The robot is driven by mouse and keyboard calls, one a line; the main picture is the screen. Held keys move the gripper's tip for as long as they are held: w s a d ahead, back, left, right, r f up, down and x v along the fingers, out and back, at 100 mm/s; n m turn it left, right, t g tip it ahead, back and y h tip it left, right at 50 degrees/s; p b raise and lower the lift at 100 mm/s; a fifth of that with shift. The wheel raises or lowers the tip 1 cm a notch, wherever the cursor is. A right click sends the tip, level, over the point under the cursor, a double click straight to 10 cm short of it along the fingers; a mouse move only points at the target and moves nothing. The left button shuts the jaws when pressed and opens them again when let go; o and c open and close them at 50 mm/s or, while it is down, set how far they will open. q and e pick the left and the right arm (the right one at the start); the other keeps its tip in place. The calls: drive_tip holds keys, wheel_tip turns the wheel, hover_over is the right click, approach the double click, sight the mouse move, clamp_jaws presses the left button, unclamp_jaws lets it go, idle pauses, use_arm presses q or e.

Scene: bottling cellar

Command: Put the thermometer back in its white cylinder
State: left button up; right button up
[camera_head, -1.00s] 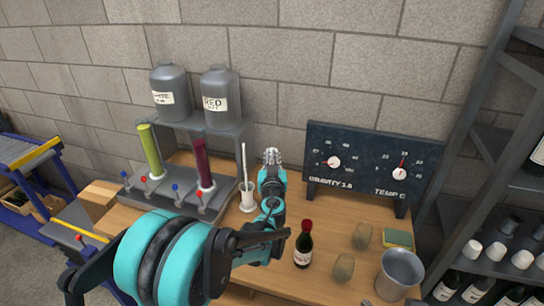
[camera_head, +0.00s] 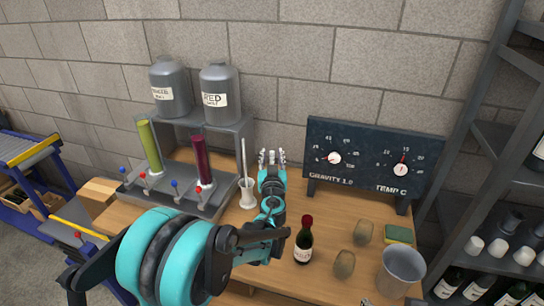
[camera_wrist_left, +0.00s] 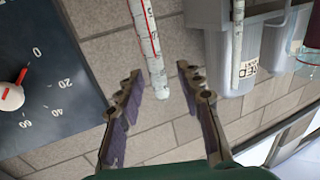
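The thermometer, a thin white rod with a red line (camera_wrist_left: 150,45), shows between and beyond my left gripper's fingers in the left wrist view. Its near end is free in the gap. My left gripper (camera_head: 272,157) stands with its fingers up and apart; it also shows open in the left wrist view (camera_wrist_left: 162,88). A white cylinder (camera_head: 248,196) stands left of it, with a thin white rod (camera_head: 244,160) upright in it. A second white rod (camera_wrist_left: 238,45) shows in the wrist view. The thermometer's foot is hidden.
The gauge board (camera_head: 372,160) stands close on the right. The dispenser stand (camera_head: 185,200) with two canisters is on the left.

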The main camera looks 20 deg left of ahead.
use_arm(q)
drive_tip(key=v, duration=1.2)
drive_tip(key=s+a+f+g, duration=0.4)
drive_tip(key=s+a+g, duration=0.3)
drive_tip(key=s, duration=0.6)
drive_tip(key=s+d+f+m+g+h, duration=0.1)
drive_tip(key=s+d+f+h, duration=0.1)
drive_tip(key=s, duration=0.4)
drive_tip(key=s+d+f+m+g+h, duration=0.2)
drive_tip(key=s+d+f+h, duration=0.1)
drive_tip(key=s, duration=0.3)
drive_tip(key=shift+d, duration=0.8)
drive_tip(key=shift+s+f, duration=0.15)
